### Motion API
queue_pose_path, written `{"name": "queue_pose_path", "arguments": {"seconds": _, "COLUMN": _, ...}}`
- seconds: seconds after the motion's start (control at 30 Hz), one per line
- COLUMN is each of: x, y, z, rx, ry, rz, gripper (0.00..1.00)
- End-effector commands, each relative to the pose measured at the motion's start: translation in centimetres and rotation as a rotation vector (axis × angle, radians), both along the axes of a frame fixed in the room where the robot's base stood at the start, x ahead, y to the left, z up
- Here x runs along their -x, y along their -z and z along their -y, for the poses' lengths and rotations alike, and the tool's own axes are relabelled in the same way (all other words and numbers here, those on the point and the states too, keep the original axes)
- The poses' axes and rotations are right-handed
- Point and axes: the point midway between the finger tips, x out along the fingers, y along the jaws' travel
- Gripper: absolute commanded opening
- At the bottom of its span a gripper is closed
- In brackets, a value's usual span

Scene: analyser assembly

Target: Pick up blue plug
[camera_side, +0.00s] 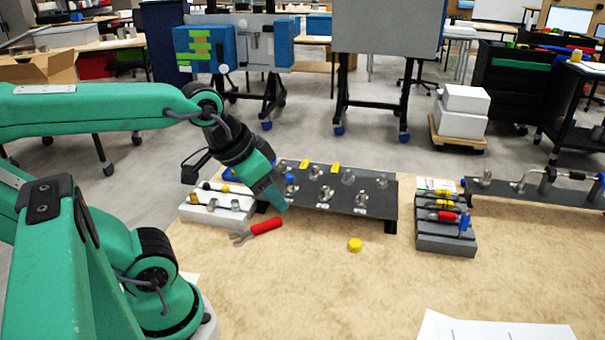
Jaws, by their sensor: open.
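My gripper (273,198) points down and to the right over the left end of a dark panel (335,208). Its jaws are open, and I see nothing held between them. A small blue piece (290,179) shows just right of my gripper, at the panel's left side; it could be the blue plug. Whether my gripper touches it cannot be told. More blue (231,174) shows left of my wrist, partly hidden behind it. Another blue part (464,222) sits at the right end of the grey stepped rack (447,245).
The panel carries several metal fittings and yellow tags. A white block (214,217) with small parts stands at left. A red-handled wrench (258,231) and a yellow cap (355,244) lie in front. The table's front middle is clear; white paper (490,328) lies front right.

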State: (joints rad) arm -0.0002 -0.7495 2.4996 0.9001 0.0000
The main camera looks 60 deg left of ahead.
Motion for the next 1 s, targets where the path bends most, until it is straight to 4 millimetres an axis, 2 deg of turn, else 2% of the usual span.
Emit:
{"name": "queue_pose_path", "arguments": {"seconds": 0.27, "x": -1.2, "y": -0.5, "z": -0.8, "rx": 0.0, "ry": -0.033, "rz": -0.028, "gripper": 0.46}}
{"name": "queue_pose_path", "arguments": {"seconds": 0.47, "x": -3.5, "y": -1.2, "z": -2.4, "rx": 0.004, "ry": -0.095, "rz": -0.081, "gripper": 0.46}}
{"name": "queue_pose_path", "arguments": {"seconds": 0.77, "x": -8.0, "y": -1.5, "z": -6.3, "rx": 0.021, "ry": -0.209, "rz": -0.178, "gripper": 0.46}}
{"name": "queue_pose_path", "arguments": {"seconds": 1.0, "x": -11.3, "y": -0.8, "z": -10.1, "rx": 0.041, "ry": -0.299, "rz": -0.255, "gripper": 0.46}}
